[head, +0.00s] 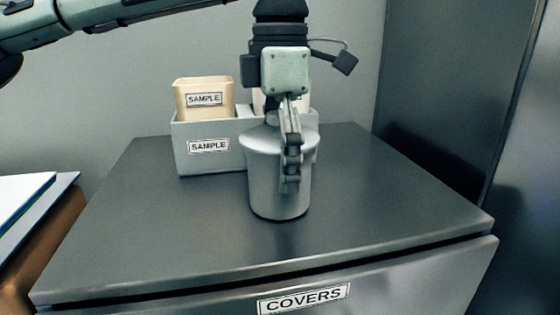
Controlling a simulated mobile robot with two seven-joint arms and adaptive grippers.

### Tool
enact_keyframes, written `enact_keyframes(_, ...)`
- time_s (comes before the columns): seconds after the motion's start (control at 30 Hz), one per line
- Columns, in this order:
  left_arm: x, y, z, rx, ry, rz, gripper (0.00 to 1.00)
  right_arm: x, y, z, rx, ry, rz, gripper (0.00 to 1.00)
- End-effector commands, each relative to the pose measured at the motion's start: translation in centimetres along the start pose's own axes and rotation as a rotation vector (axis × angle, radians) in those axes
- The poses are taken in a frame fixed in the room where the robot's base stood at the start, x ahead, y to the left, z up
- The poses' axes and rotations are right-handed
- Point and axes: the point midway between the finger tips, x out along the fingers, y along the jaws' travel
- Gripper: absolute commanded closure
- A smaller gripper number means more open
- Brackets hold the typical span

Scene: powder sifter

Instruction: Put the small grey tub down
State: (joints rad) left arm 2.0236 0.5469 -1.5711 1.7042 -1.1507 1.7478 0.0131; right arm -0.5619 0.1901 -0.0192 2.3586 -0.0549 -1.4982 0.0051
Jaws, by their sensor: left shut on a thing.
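The small grey tub (265,190) is upright at the middle of the dark cabinet top (390,200), in front of the grey holder. My left gripper (290,185) comes down from above and is shut on the tub, with a finger against its near side. The other finger is hidden. The tub's base looks at or very near the cabinet top; I cannot tell if it touches. My right gripper is not in view.
A grey holder (182,150) labelled SAMPLE stands behind the tub, with a beige container (204,84) in its left compartment. A drawer labelled COVERS (303,298) is in front. The cabinet top is clear to the left and right. A wall rises behind.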

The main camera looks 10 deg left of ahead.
Motion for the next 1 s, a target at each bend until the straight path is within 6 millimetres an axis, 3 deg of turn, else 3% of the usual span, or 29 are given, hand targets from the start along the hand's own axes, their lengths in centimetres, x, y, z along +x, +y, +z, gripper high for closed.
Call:
enact_keyframes(0.3, 0.2, 0.0, 0.0, 0.0, -0.001, 0.001, 0.51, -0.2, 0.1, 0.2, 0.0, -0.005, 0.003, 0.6)
enact_keyframes(0.33, 0.2, 0.0, 0.0, 0.0, 0.0, 0.0, 0.11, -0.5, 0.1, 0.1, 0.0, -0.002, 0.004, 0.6)
enact_keyframes(0.43, 0.2, 0.0, 0.0, 0.0, 0.0, 0.0, 0.0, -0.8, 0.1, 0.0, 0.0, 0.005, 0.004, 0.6)
enact_keyframes(0.83, -0.1, 0.0, 0.0, 0.0, 0.0, 0.0, 0.0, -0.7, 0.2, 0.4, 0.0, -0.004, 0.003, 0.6)
enact_keyframes(1.0, -2.4, 0.0, 0.1, -0.001, -0.003, 0.001, 0.0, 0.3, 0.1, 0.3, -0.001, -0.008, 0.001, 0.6)
